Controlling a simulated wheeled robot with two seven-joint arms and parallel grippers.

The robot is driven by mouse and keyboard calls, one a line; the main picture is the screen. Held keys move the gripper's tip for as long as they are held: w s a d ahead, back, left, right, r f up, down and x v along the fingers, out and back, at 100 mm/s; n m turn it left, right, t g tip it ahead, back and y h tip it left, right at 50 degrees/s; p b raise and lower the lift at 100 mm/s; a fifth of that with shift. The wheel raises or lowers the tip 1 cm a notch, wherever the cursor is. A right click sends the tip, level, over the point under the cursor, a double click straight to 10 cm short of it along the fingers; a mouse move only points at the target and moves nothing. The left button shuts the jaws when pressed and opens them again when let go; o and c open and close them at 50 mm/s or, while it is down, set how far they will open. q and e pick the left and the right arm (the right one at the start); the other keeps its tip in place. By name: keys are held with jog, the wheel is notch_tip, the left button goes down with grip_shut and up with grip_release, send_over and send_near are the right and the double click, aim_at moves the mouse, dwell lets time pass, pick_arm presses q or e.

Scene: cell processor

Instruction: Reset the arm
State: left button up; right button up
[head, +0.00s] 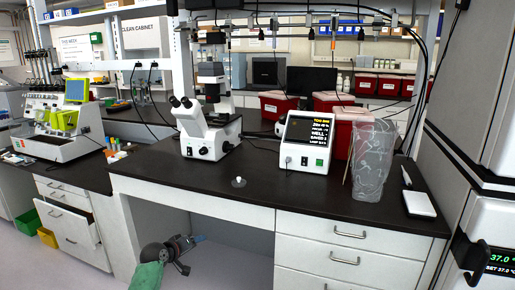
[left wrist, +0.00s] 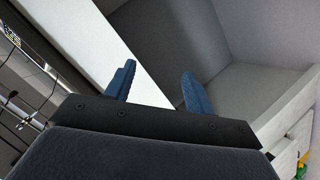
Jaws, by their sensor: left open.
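My left gripper (head: 190,250) is low in the head view, in front of the open knee space under the bench and below the worktop edge. In the left wrist view its two blue fingers (left wrist: 158,72) stand apart with nothing between them. Behind them are a white panel edge and grey surfaces of the space under the bench. The gripper holds nothing and shows no contact with the bench. My right gripper is in neither view.
The dark worktop (head: 270,195) carries a microscope (head: 203,125), a screen unit (head: 304,142), a clear bag (head: 370,160) and a small white piece (head: 239,182). White drawers (head: 345,235) stand right of the knee space. A drawer (head: 66,222) at left appears pulled out.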

pick_arm(q)
jog(key=s+d+f+m+g+y+p, duration=0.1)
jog(key=s+d+f+g, duration=0.2)
jog(key=s, duration=0.6)
jog(key=s+d+f+m, duration=0.1)
jog(key=s+d+f, duration=0.1)
jog(key=s+f, duration=0.45)
jog(key=s+d+f+m+g+y+p, duration=0.1)
jog(key=s+d+f+m+g, duration=0.15)
jog(key=s, duration=0.85)
jog(key=s+d+r+m+g+y+p, duration=0.1)
jog(key=s+g, duration=0.3)
jog(key=s, duration=2.6)
jog(key=shift+s+d+r+m+y+p, duration=0.35)
jog(key=shift+d+y+p, duration=0.25)
jog(key=shift+y+p, duration=0.15)
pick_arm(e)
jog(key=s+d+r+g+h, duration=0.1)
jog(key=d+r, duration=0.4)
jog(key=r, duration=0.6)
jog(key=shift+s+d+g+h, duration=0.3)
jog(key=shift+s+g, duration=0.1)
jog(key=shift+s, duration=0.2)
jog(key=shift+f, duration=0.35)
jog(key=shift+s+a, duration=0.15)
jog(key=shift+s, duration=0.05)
